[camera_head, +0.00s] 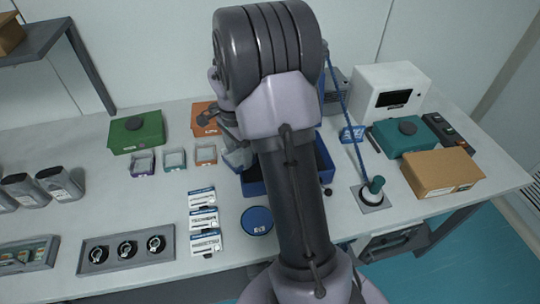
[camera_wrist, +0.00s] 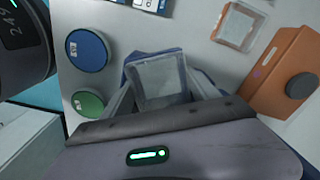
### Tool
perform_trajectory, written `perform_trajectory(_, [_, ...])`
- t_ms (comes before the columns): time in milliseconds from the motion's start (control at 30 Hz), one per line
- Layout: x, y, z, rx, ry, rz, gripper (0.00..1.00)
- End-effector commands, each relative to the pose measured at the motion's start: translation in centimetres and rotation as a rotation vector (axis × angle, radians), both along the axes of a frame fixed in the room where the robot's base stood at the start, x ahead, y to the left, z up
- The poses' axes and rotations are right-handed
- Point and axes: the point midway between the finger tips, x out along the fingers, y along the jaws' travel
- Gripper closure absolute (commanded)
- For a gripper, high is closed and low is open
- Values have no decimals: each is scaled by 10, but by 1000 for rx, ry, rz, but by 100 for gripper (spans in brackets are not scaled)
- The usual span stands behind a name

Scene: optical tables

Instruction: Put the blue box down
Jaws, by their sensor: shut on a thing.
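The blue box, a small clear-walled square box with a bluish rim (camera_wrist: 160,80), sits between the two fingers of my gripper (camera_wrist: 163,92) in the wrist view. My gripper is shut on it.
Small boxes with purple (camera_head: 143,163), teal (camera_head: 174,160) and orange (camera_head: 205,153) rims stand left of my gripper. A green case (camera_head: 136,132) and an orange case (camera_head: 205,118) are behind. Labelled packs (camera_head: 203,219) and a blue round lid (camera_head: 257,221) lie in front.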

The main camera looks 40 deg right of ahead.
Motion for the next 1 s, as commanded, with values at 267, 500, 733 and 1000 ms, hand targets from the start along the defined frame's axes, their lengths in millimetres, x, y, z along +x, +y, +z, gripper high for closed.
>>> perform_trajectory(267, [-13, -67, 18, 0, 1, -497, 73])
perform_trajectory(500, [-14, -69, -28, 2, 4, -528, 73])
perform_trajectory(733, [-14, -69, -76, 2, 4, -525, 73])
perform_trajectory(1000, [-13, -69, -81, 0, 0, -524, 73])
